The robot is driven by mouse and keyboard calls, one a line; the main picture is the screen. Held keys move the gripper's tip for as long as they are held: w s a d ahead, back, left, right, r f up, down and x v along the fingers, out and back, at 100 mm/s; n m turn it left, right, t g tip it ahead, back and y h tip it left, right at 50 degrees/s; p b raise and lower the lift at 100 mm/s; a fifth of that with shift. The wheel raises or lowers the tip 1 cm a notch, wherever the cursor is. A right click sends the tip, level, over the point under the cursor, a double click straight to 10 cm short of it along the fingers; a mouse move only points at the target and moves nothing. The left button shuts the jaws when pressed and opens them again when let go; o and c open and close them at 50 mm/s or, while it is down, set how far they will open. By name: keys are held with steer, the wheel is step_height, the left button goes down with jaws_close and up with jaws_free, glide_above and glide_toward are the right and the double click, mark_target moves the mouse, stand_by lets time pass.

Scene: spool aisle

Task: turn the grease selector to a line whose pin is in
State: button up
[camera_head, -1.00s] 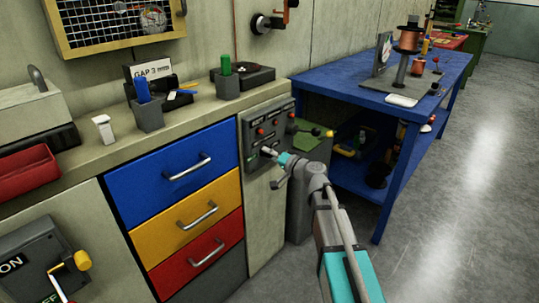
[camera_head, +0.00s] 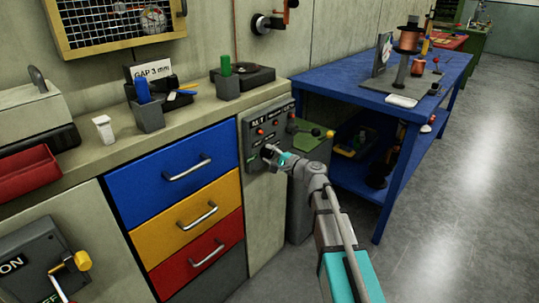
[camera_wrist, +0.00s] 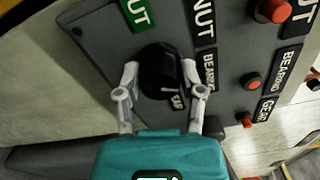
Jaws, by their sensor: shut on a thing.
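The grease selector is a black knob (camera_wrist: 160,66) on a dark grey panel (camera_wrist: 225,72). My gripper (camera_wrist: 160,78) is shut on the knob, with one pale finger on each side of it. In the head view my gripper (camera_head: 276,156) is at the lower part of the same panel (camera_head: 262,122). Labels near the knob include a green one (camera_wrist: 138,13), NUT (camera_wrist: 204,20) and BEARING (camera_wrist: 209,68). Red-capped pins show at the right: a larger one (camera_wrist: 272,10), a smaller one (camera_wrist: 251,80) and another low down (camera_wrist: 247,122). The larger one seems to stand out; I cannot tell the others' depth.
Blue, yellow and red drawers (camera_head: 175,172) are left of the panel. The floor at the right is clear.

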steer(key=shift+m, duration=0.3)
steer(key=o, duration=1.2)
steer(key=shift+c, duration=0.2)
steer(key=v, duration=1.2)
